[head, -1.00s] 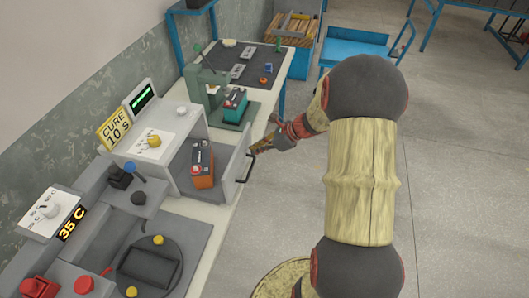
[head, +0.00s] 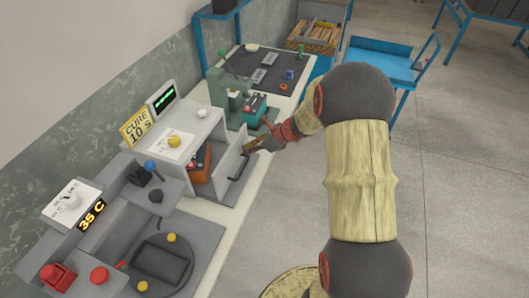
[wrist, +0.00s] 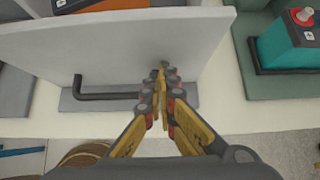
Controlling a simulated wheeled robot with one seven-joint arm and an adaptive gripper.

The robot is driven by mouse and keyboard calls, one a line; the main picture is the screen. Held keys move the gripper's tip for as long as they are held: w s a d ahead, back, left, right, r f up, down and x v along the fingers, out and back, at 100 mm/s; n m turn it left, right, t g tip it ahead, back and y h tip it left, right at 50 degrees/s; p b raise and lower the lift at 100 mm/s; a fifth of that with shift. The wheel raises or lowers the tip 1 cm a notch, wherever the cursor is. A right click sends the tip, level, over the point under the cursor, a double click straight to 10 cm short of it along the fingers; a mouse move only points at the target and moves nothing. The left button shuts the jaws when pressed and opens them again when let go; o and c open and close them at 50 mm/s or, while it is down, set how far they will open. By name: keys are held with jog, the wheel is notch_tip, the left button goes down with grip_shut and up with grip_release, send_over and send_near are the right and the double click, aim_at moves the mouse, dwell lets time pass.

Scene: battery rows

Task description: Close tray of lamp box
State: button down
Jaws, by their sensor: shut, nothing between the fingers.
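The lamp box (head: 175,138) is a pale box with a dial on top, beside the CURE 10 S sign. Its tray (head: 226,187) is partly out, and an orange battery (head: 198,172) stands in it, partly under the box. The tray's front panel (wrist: 120,48) fills much of the wrist view, with its black bar handle (wrist: 105,96) low on it. My gripper (wrist: 163,70) is shut and empty. Its fingertips are at the panel's outer face, right of the handle in the wrist view; contact is not certain. In the head view my gripper (head: 252,147) is at the panel's far end.
A green press (head: 231,92) with a teal battery (head: 255,108) stands just beyond the tray; the battery also shows in the wrist view (wrist: 285,45). A plate station (head: 160,258) is on the near side. Open floor lies right of the bench.

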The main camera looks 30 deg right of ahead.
jog(key=w+a, duration=0.2)
jog(key=w+a+p, duration=0.1)
jog(key=w+a, duration=0.1)
jog(key=w, duration=0.1)
jog(key=w+a, duration=0.2)
jog(key=shift+w+a, duration=0.1)
jog(key=shift+w, duration=0.3)
jog(key=shift+w+a, duration=0.1)
jog(key=shift+w, duration=0.1)
jog(key=shift+r, duration=0.1)
